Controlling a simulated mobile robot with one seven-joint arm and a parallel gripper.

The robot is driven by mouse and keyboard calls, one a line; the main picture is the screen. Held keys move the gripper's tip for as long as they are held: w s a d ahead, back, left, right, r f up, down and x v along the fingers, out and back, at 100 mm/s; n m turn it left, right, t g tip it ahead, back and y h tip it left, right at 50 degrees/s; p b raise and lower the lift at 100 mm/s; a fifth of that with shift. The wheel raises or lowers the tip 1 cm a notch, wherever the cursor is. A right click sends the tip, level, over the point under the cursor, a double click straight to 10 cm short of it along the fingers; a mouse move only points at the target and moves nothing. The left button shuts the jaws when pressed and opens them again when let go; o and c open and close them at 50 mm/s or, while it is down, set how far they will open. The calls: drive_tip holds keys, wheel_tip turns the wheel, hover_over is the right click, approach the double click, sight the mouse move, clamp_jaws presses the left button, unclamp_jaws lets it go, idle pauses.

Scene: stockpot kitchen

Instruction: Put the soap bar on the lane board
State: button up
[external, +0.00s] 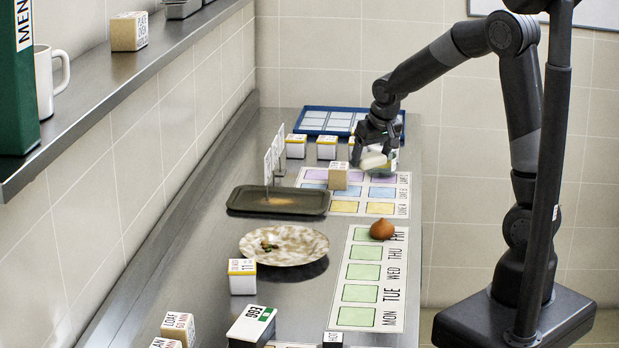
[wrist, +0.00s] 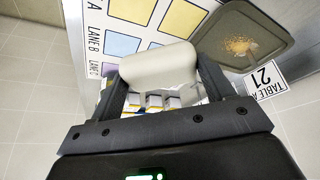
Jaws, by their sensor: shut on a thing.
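The soap bar (external: 373,161) is a pale, rounded block held in my gripper (external: 371,148) above the far part of the counter. In the wrist view the soap bar (wrist: 160,68) lies across between the two fingers of my gripper (wrist: 161,80), which are shut on it. The lane board (external: 383,192) is a white sheet with purple, blue and yellow cells, lying flat on the counter below and nearer than the soap. It also shows in the wrist view (wrist: 123,43), partly hidden by the soap. A tan block (external: 338,176) stands at its far left part.
A dark tray (external: 240,199) with an upright sign lies left of the lane board. A day board (external: 361,272) carries a brown onion-like object (external: 382,229). Several small blocks and a blue-framed board (external: 309,121) are at the back. A speckled plate (external: 300,258) lies nearer.

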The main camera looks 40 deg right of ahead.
drive_tip(key=s+d+m+h, duration=0.1)
drive_tip(key=s+d+m, duration=0.35)
drive_tip(key=d, duration=0.85)
drive_tip(key=shift+n+g, duration=0.3)
drive_tip(key=shift+n, duration=0.45)
drive_tip(key=w+a+f, duration=0.1)
drive_tip(key=a+f, duration=0.1)
drive_tip(key=a, duration=0.1)
drive_tip(key=w+a+f, duration=0.1)
drive_tip(key=a+f, duration=0.2)
drive_tip(key=w+a+f, duration=0.1)
drive_tip(key=a+f, duration=0.2)
drive_tip(key=a, duration=0.1)
drive_tip(key=shift+w, duration=0.4)
drive_tip(key=shift+f, duration=2)
drive_tip(key=o, duration=1)
drive_tip(key=shift+f, duration=0.1)
